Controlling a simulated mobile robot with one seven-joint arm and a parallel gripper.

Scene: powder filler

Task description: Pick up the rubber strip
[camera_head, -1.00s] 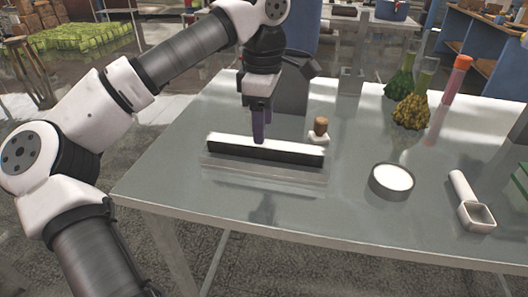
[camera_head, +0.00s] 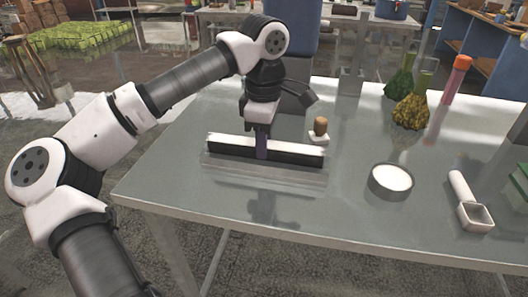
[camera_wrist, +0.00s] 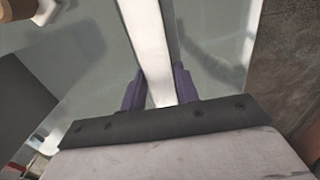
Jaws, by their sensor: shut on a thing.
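The rubber strip (camera_head: 295,154) is a long bar with a white top and a black side. It lies at the left part of the grey table, running left to right in the head view. In the wrist view the strip (camera_wrist: 148,40) runs as a pale band between the two purple fingers. My gripper (camera_head: 262,148) points down at about the strip's middle, and its fingers straddle it. My gripper (camera_wrist: 160,88) is shut on the strip. The strip seems to be at the table surface; I cannot tell any gap beneath it.
On the table (camera_head: 330,220), a cork-topped item (camera_head: 320,128) stands just behind the strip's right end. A round white dish (camera_head: 391,178) and a white scoop (camera_head: 470,205) are to the right. Flasks (camera_head: 410,112) and an orange-capped tube (camera_head: 457,80) stand at the back right. The front table is clear.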

